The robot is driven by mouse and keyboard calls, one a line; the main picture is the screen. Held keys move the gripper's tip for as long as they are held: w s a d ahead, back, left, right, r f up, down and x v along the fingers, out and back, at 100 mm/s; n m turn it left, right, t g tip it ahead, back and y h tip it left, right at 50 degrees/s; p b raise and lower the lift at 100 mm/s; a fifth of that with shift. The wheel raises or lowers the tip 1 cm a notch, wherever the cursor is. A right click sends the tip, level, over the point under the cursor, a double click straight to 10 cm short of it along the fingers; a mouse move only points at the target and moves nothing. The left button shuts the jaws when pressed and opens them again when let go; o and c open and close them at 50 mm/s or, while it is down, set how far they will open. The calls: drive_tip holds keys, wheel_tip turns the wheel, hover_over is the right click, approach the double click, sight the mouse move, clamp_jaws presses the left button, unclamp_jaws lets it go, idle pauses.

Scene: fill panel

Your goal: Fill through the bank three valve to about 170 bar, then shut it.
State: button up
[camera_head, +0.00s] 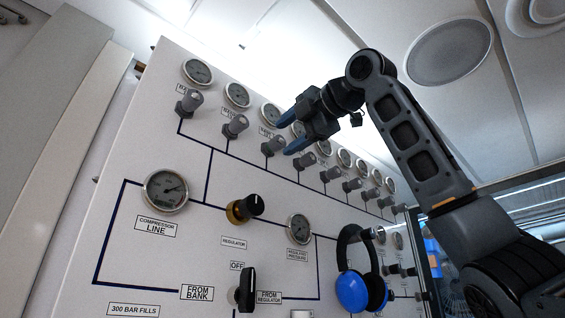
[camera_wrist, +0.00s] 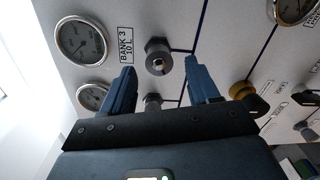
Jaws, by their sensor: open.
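The bank three valve is a grey knob (camera_head: 274,146) in the upper row of the panel, and it also shows in the wrist view (camera_wrist: 158,58) beside its BANK 3 10 L label (camera_wrist: 126,45). Its round gauge (camera_wrist: 82,40) is beside the label; I cannot read its needle. My gripper (camera_head: 285,137) is open in front of the panel by this knob. In the wrist view its two blue fingertips (camera_wrist: 161,76) are spread to either side, with the knob just beyond them, apart and not gripped. The head view shows the bank three gauge (camera_head: 268,113) partly behind a finger.
Neighbouring valve knobs (camera_head: 236,125) and (camera_head: 304,160) sit close on both sides in the row. Below are the compressor line gauge (camera_head: 166,191), the regulator knob (camera_head: 246,208), a black selector handle (camera_head: 246,289) and hanging blue ear defenders (camera_head: 352,290).

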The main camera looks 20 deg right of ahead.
sight(281, 142)
drive_tip(key=b+v, duration=0.1)
drive_tip(key=v, duration=0.3)
drive_tip(key=shift+s+d, duration=0.1)
drive_tip(key=shift+s, duration=0.3)
idle(1.9)
drive_tip(key=w+m, duration=0.2)
drive_tip(key=m, duration=0.5)
drive_tip(key=w+a+m+y+p, duration=0.1)
drive_tip(key=w+m, duration=0.2)
drive_tip(key=m, duration=0.5)
drive_tip(key=w+a+m+p, duration=0.1)
drive_tip(key=w+m, duration=0.1)
drive_tip(key=m, duration=0.6)
drive_tip(key=shift+w+f+y, duration=0.3)
